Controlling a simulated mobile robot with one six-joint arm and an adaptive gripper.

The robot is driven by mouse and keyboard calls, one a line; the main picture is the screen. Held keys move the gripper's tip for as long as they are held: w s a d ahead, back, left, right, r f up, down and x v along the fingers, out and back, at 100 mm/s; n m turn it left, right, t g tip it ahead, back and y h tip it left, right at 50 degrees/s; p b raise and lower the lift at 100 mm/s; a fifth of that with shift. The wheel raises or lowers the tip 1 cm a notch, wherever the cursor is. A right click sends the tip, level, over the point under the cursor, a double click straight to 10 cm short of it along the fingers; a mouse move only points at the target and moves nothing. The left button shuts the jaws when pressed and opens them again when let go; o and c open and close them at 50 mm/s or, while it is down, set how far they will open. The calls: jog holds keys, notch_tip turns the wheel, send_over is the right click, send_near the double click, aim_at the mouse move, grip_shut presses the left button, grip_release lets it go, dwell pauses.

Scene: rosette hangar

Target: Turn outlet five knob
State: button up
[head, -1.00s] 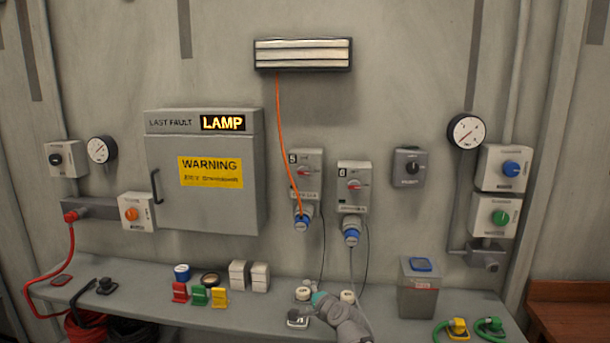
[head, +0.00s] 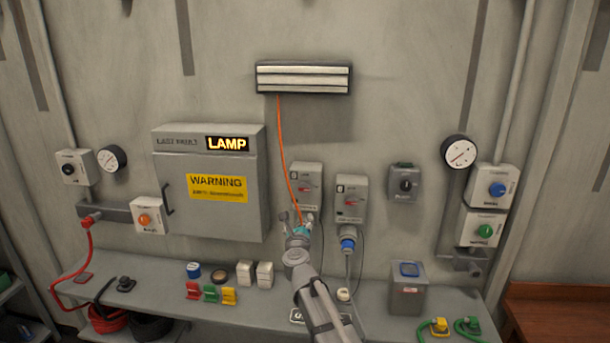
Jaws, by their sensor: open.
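The outlet box marked 5 in the earlier frame (head: 306,176) hangs on the wall, with a small red knob on its front. My gripper (head: 296,218) is open in front of the box's lower end and hides the blue plug there. It looks empty. I cannot tell whether it touches the box. The similar outlet box 6 (head: 351,192) hangs just to the right, with its own red knob and a blue plug (head: 348,245) below.
A grey cabinet (head: 256,200) with a yellow warning label is left of the outlets. A dark switch box (head: 404,185) is to the right.

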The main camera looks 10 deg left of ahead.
aim_at(304, 190)
jog(key=shift+w+a+r+m+h+p, duration=0.1)
jog(key=shift+r+m+h+p, duration=0.55)
jog(key=shift+r+m+p, duration=0.45)
jog(key=shift+w+r+m+h+p, duration=0.1)
jog(key=shift+r+m+h+p, duration=0.7)
jog(key=shift+m, duration=0.5)
jog(key=w, duration=1.3)
jog(key=shift+w+d, duration=0.25)
jog(key=shift+w, duration=0.1)
jog(key=shift+c, duration=0.3)
jog(key=c, duration=1.1)
